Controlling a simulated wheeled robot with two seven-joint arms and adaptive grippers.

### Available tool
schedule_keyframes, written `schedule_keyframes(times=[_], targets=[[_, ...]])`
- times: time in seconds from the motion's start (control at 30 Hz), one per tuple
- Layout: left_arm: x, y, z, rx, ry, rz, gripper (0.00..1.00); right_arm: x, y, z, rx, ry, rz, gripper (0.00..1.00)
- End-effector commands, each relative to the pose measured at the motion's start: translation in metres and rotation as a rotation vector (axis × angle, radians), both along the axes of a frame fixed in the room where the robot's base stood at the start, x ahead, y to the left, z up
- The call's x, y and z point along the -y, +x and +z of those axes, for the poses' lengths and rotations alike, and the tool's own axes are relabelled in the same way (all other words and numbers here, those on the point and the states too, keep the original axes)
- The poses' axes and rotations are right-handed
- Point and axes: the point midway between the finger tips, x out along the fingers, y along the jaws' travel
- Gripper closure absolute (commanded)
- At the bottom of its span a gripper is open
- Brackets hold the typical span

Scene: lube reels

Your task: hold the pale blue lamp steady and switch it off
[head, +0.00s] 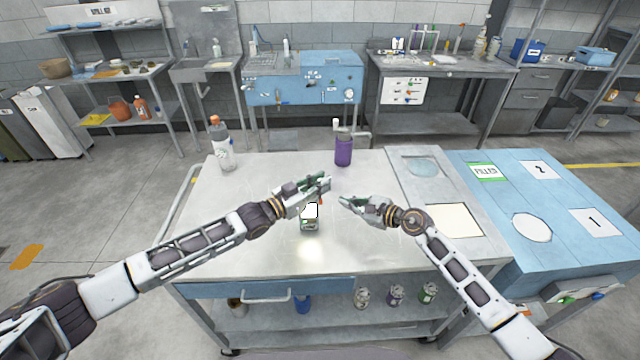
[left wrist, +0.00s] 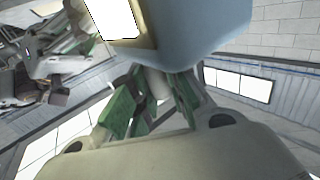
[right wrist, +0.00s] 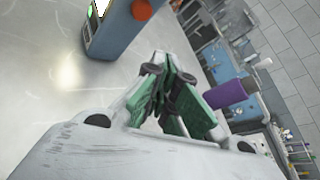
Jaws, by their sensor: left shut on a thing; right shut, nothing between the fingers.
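The pale blue lamp (head: 309,227) stands on the metal tabletop, its front panel glowing bright white. In the right wrist view the lamp (right wrist: 115,38) has an orange-red knob (right wrist: 142,9) on its side. My left gripper (head: 325,183) is at the lamp's top and shut on it. The left wrist view shows the lamp's body (left wrist: 205,35) close up, beyond the green-padded fingers; the exact contact is partly hidden. My right gripper (head: 345,201) is shut and empty, to the right of the lamp and apart from it. Its closed fingertips show in the right wrist view (right wrist: 158,68).
A purple bottle (head: 343,150) stands behind the grippers, and a clear bottle with an orange cap (head: 222,150) at the back left. A panel with recesses (head: 433,222) and a blue bench (head: 560,255) lie right. The tabletop's front left is clear.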

Motion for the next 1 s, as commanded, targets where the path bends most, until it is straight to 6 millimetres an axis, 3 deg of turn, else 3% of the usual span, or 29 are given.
schedule_keyframes(times=[0.43, 1.0], targets=[[0.000, 0.000, 0.000, 0.000, 0.000, 0.000, 1.00, -0.035, 0.000, 0.000, 0.001, 0.000, -0.001, 1.00], [0.000, 0.000, 0.000, 0.000, 0.000, 0.000, 1.00, -0.040, 0.000, 0.000, 0.000, 0.000, 0.000, 1.00]])
